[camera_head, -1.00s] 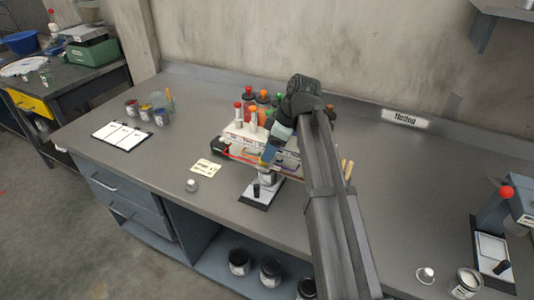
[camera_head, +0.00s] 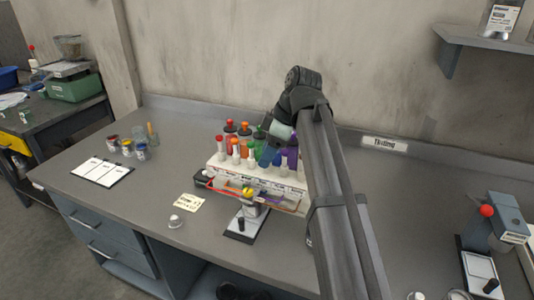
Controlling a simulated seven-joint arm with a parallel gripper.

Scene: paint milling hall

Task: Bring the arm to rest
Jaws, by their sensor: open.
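My arm reaches up from the bottom right over the grey bench (camera_head: 150,195), its wrist bent high near the back wall. My gripper (camera_head: 266,150) hangs from the wrist in front of the rack of colour bottles (camera_head: 255,178). It is open, and I see nothing held in it. Its fingertips are small and partly lost against the bottles, so I cannot tell how close they are to them. Below the gripper, a small stand with a black knob (camera_head: 241,225) is on the bench, with a yellow round thing (camera_head: 249,191) at its top.
Several small paint pots (camera_head: 127,147) and a white chart (camera_head: 102,171) are on the left. A yellow note (camera_head: 192,203) and a small white-topped item (camera_head: 176,221) lie in front. A red-knobbed press (camera_head: 487,211) is at the right. A wall shelf (camera_head: 485,38) juts out at upper right.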

